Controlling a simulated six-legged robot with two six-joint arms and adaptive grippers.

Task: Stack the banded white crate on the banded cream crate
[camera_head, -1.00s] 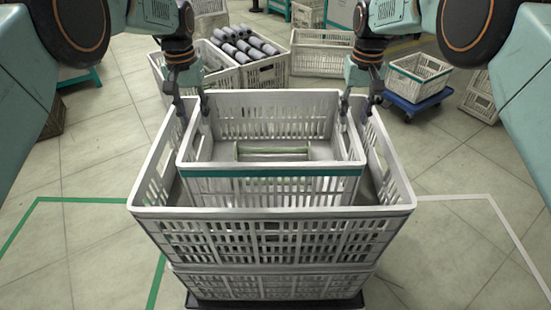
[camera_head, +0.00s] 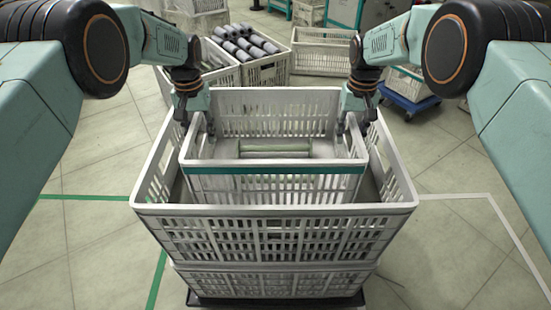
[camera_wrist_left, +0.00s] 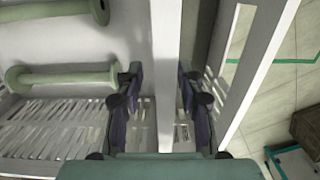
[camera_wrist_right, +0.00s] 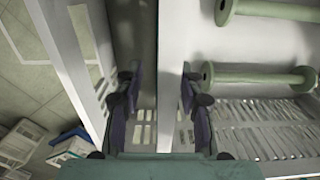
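A white crate with a teal band (camera_head: 275,170) sits inside a larger pale crate, with pale green spools (camera_head: 275,149) in it. My left gripper (camera_head: 197,124) has its fingers on both sides of the banded crate's left wall, also in the left wrist view (camera_wrist_left: 160,85). My right gripper (camera_head: 355,124) straddles the right wall the same way, also in the right wrist view (camera_wrist_right: 161,85). Both are open, with no clear grip on the walls. A second pale crate with a teal band (camera_head: 407,73) stands at the back right, partly hidden by my right arm.
The large unbanded crate (camera_head: 275,211) closely surrounds the banded one and rests on another crate (camera_head: 275,283). The second banded crate is on a blue dolly (camera_head: 410,105). Crates with grey rolls (camera_head: 245,45) stand behind. Floor left and right is clear, with green and white lines.

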